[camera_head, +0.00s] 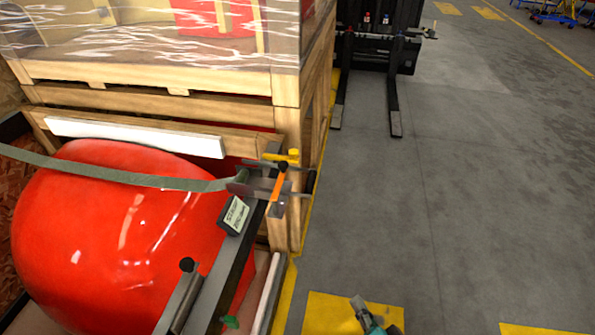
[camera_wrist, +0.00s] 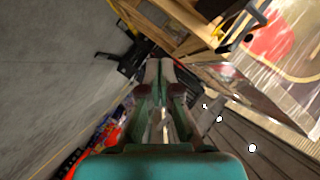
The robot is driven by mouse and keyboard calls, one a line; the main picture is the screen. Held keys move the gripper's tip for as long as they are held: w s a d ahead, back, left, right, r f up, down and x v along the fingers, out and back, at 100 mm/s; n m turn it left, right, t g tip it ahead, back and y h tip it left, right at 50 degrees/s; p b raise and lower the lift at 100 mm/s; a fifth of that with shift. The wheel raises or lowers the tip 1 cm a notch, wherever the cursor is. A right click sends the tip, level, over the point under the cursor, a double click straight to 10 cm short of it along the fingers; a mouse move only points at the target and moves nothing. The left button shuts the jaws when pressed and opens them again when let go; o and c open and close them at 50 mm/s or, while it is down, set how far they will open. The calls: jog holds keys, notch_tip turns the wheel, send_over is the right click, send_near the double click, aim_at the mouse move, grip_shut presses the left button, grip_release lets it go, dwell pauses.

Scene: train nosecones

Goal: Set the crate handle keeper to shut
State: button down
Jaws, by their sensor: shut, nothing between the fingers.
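The wooden crate frame (camera_head: 290,215) holds a large red nosecone (camera_head: 110,240). At its right corner is a metal latch assembly (camera_head: 262,185) where a grey strap (camera_head: 130,178) ends. An orange lever-like piece (camera_head: 279,187), which looks like the handle keeper, stands there beside a black knob and a yellow piece (camera_head: 284,156). I cannot tell its exact setting. My gripper (camera_head: 358,301) is low in the head view, right of the crate and apart from the latch. In the wrist view my gripper (camera_wrist: 160,65) is shut and empty.
A wrapped wooden crate (camera_head: 150,75) stands behind the nosecone. A black forklift with two forks (camera_head: 394,105) is parked beyond. Grey floor (camera_head: 470,200) with yellow markings is clear at the right. A label block (camera_head: 234,215) sits on the dark rail.

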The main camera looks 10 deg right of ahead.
jog(key=w+r+m+y, duration=0.1)
jog(key=w+r+y, duration=0.1)
jog(key=w+r, duration=0.3)
jog(key=w+r+m+y, duration=0.1)
jog(key=w+r+y, duration=0.15)
jog(key=w, duration=0.45)
jog(key=g+y, duration=0.1)
jog(key=y, duration=0.2)
send_near(286, 165)
jog(key=shift+n, duration=0.4)
jog(key=x, duration=0.6)
jog(key=shift+w+d+f, duration=0.1)
jog(key=shift+w+f, duration=0.1)
jog(key=shift+w+a, duration=0.5)
jog(key=shift+w, duration=0.1)
